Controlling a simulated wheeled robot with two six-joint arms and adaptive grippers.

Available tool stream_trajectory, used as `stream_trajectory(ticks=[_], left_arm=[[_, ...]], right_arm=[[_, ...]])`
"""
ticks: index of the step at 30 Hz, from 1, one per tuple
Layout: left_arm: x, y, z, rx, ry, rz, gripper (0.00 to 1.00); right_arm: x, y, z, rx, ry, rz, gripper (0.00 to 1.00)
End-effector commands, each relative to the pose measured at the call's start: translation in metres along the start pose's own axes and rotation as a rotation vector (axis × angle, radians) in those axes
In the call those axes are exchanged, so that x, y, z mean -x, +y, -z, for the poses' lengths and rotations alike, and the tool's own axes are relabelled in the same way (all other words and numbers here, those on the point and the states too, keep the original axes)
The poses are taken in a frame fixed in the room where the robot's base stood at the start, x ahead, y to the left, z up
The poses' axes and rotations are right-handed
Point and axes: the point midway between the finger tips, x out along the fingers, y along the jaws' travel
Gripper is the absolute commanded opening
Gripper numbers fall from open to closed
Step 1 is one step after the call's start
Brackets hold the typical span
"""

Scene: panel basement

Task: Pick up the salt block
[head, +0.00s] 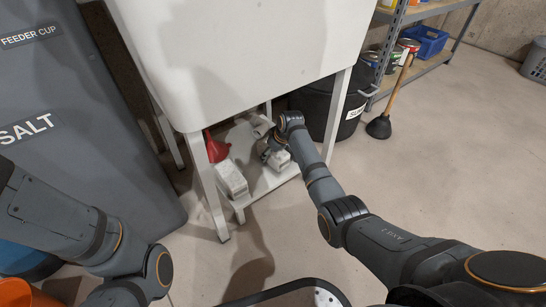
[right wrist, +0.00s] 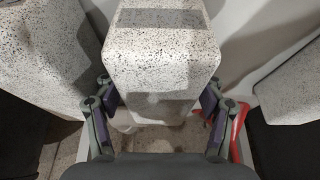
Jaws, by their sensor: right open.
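A pale, speckled salt block (right wrist: 162,50) stands between the two fingers of my right gripper (right wrist: 160,90) in the right wrist view. The fingers are open, one on each side of the block. I cannot tell whether they touch it. In the head view the same gripper (head: 274,153) is at the low shelf under the white tub, at a whitish block (head: 281,160) that it partly hides. A second whitish block (head: 231,180) is on the shelf to the left. My left arm shows at the lower left of the head view, but its gripper does not.
The white tub (head: 240,45) and its legs hang over and around the low shelf (head: 263,184). A dark bin (head: 340,112) and a plunger (head: 380,125) stand right.

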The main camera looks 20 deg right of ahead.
Motion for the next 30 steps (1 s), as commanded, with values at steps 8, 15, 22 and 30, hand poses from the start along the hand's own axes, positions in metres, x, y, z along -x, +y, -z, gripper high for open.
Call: stream_trajectory(ticks=[8,15,22,30], left_arm=[[-0.0006,0.0000,-0.0001,0.000,0.000,0.000,0.40],[-0.0006,0.0000,0.0001,0.000,0.001,0.000,0.40],[-0.0006,0.0000,0.0004,0.000,0.002,0.000,0.40],[-0.0014,0.0001,0.0002,0.000,0.002,0.000,0.40]], right_arm=[[0.0005,0.0000,0.0003,0.000,0.000,0.000,0.59],[0.0004,0.0000,0.0001,0.000,0.000,0.000,0.26],[0.0003,0.0000,0.0000,0.000,-0.001,0.000,0.00],[0.0027,0.0005,0.0026,0.000,0.005,-0.001,0.00]])
